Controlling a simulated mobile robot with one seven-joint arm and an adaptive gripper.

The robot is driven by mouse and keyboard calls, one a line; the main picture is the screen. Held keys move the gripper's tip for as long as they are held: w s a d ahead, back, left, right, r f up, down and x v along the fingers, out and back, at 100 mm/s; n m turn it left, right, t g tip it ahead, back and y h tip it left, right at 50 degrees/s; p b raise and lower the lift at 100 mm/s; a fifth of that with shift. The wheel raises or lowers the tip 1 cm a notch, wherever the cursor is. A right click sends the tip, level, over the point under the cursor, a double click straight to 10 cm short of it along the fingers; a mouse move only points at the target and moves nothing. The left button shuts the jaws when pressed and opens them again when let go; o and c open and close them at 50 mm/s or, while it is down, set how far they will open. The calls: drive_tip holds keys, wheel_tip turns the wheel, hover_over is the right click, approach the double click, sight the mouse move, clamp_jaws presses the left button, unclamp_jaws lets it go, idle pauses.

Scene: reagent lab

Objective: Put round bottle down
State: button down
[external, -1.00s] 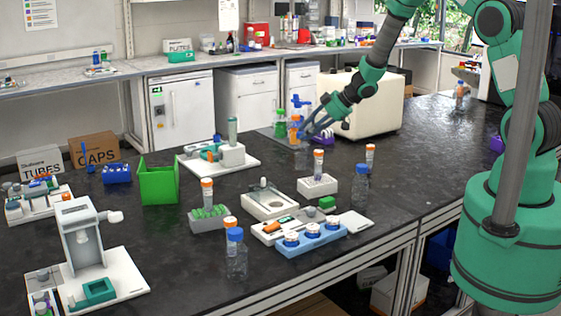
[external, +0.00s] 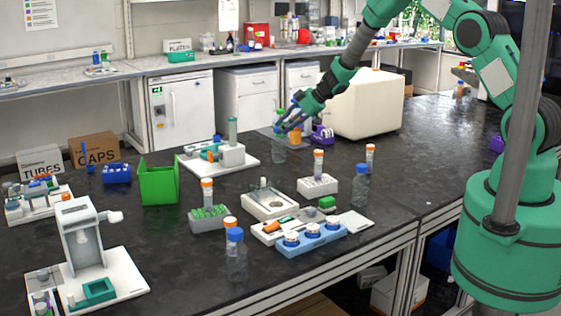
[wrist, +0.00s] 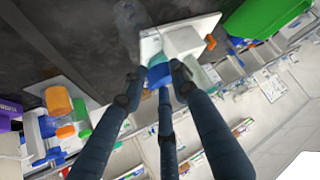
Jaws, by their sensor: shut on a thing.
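My gripper (external: 281,130) is shut on the blue cap (wrist: 158,75) of a clear round bottle (external: 279,152). In the external view the bottle hangs below the fingertips, roughly upright, over the dark bench at the back middle. Whether its base touches the bench cannot be told. In the wrist view the blue cap sits between the fingertips (wrist: 158,80), and the clear body is hard to make out.
A white-based device (external: 232,157) stands just left of the bottle. An orange-capped container (external: 295,135) and a purple rack (external: 322,136) stand to its right, before a large cream box (external: 366,105). A green bin (external: 159,182) is further left.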

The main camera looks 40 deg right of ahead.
idle(0.3)
drive_tip(key=shift+f+b, duration=0.55)
drive_tip(key=shift+f, duration=1.25)
drive_tip(key=c, duration=1.3)
unclamp_jaws()
drive_tip(key=shift+c, duration=0.2)
drive_tip(key=p+v, duration=0.1)
drive_tip(key=v, duration=1.1)
drive_tip(key=shift+p, duration=0.35)
drive_tip(key=shift+r, duration=0.2)
